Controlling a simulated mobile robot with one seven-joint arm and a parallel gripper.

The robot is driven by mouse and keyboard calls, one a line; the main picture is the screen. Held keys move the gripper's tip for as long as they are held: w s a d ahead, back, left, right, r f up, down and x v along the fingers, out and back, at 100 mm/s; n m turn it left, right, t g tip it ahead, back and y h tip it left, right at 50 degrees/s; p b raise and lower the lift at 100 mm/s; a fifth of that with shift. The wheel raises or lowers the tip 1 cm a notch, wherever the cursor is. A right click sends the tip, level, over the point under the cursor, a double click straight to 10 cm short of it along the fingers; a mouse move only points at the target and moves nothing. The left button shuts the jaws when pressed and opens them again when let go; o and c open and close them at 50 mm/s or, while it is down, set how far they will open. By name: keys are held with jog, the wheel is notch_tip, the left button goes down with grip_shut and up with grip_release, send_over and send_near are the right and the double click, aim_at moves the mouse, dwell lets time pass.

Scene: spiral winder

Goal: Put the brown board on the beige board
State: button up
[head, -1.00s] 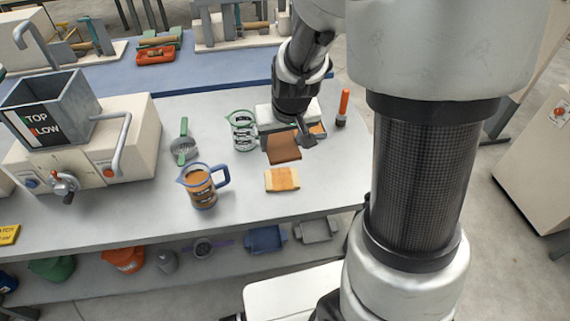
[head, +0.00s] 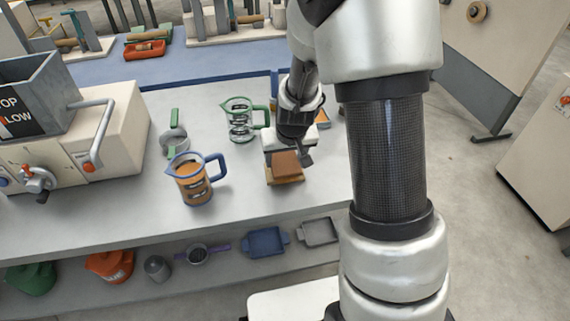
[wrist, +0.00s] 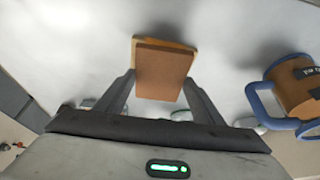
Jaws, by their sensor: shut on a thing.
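The brown board (head: 286,161) is between the fingers of my gripper (head: 288,153), which is shut on it. In the wrist view the brown board (wrist: 163,75) lies between the two fingertips (wrist: 160,82). The beige board (head: 285,182) is on the grey table directly below the brown board, mostly hidden by it. In the wrist view only a thin strip of the beige board (wrist: 150,38) shows past the far and left edges. I cannot tell whether the two boards touch.
A blue-handled jug with orange-brown contents (head: 192,181) stands left of the boards. A green-handled jug (head: 240,121) and a green-handled strainer (head: 174,138) stand behind. A large beige machine (head: 75,135) is at left. The table front is clear.

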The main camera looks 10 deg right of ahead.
jog(key=shift+f, duration=1)
jog(key=shift+f, duration=0.1)
jog(key=shift+f+b, duration=0.2)
jog(key=shift+b, duration=0.2)
jog(key=o, duration=1)
jog(key=shift+r, duration=0.15)
